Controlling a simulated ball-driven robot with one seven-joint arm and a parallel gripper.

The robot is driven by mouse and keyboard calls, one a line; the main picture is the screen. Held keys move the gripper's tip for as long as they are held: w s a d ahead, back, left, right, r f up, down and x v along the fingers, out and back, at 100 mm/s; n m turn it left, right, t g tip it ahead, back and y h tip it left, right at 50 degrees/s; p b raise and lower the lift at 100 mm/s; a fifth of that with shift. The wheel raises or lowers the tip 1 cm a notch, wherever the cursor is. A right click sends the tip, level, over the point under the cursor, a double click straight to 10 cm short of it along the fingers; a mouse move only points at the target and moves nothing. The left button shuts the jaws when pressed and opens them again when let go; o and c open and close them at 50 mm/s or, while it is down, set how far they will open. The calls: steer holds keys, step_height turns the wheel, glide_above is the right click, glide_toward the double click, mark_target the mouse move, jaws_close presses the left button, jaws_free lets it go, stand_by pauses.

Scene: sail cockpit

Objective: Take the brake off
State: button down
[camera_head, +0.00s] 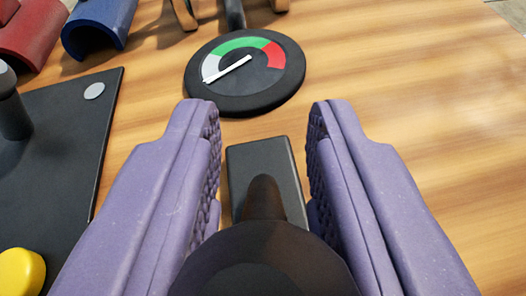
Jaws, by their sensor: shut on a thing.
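My gripper (265,125) shows two purple padded fingers reaching up from the bottom of the picture. It is shut on a dark lever, with one finger on each side of its round black knob (264,268). The lever's brownish-black stem (264,200) rises from a dark rectangular base (278,160) on the wooden surface. I take this lever to be the brake; no label on it shows. The places where the fingers touch it are largely hidden.
A round black gauge (282,87) with white, green and red bands lies beyond the base; its white needle points lower left. A black panel (85,150) with a yellow button (20,272) is at left. Red (38,32) and blue (100,24) curved pieces sit top left. Wood at right is clear.

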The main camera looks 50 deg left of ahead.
steer(key=c, duration=0.9)
jaws_free()
steer(key=shift+f, duration=0.1)
steer(key=p+v, duration=0.3)
steer(key=v, duration=0.5)
steer(key=shift+f, duration=0.1)
